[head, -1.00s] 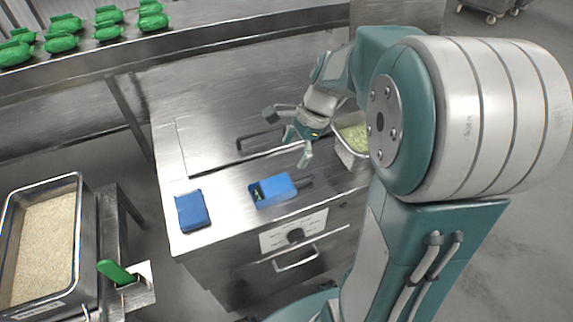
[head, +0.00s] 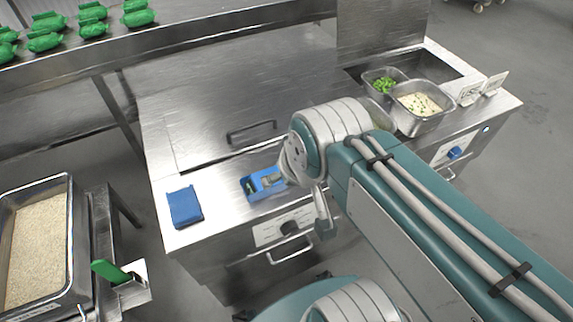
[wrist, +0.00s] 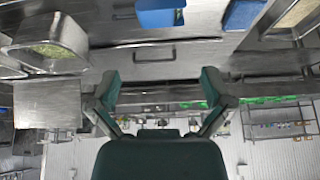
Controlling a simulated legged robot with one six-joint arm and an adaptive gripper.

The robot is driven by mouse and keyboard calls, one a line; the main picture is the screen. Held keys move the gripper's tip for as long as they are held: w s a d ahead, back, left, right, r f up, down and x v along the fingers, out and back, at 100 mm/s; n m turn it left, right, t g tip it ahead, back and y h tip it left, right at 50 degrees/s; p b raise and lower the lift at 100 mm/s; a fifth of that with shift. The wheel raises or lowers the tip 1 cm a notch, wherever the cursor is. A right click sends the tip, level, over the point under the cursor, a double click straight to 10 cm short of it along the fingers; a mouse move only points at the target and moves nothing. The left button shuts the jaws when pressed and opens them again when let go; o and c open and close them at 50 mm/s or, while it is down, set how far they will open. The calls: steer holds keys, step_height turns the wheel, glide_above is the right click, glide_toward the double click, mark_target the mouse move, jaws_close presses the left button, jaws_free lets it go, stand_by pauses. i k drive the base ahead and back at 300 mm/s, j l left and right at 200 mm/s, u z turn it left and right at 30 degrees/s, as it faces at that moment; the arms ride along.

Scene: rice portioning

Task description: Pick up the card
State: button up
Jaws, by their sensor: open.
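Small white cards (head: 493,84) with dark lettering stand upright at the far right of the counter, beside the food pans. A flat white piece (head: 138,285) shows under a green handle at the lower left. I cannot tell which of these is the card. My gripper (wrist: 160,90) is open and empty in the wrist view, its two dark green fingers spread wide. In the head view it is mostly hidden by my arm, near the open blue box (head: 252,188). The blue box (wrist: 160,12) also shows at the wrist view's top edge, beyond the fingers.
A flat blue pad (head: 185,207) lies left of the box on the steel counter (head: 215,215). A steel pan of rice (head: 72,215) stands at the left. Pans of greens (head: 386,86) and pale food (head: 420,104) stand at the right. Green packs (head: 92,28) line the shelf.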

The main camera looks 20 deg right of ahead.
mark_target(493, 84)
steer(key=k+l+z, duration=0.35)
steer(key=l, duration=0.45)
steer(key=l+z, duration=0.3)
steer(key=l, duration=0.45)
steer(key=k+l+z, duration=0.1)
steer(key=l+z, duration=0.25)
steer(key=l, duration=0.55)
steer(key=i+l+u, duration=0.4)
steer(key=i+l, duration=0.2)
steer(key=i+l+u, duration=0.4)
steer(key=i+l, duration=0.15)
steer(key=l, duration=0.3)
steer(key=i+l+u, duration=0.2)
steer(key=l, duration=0.2)
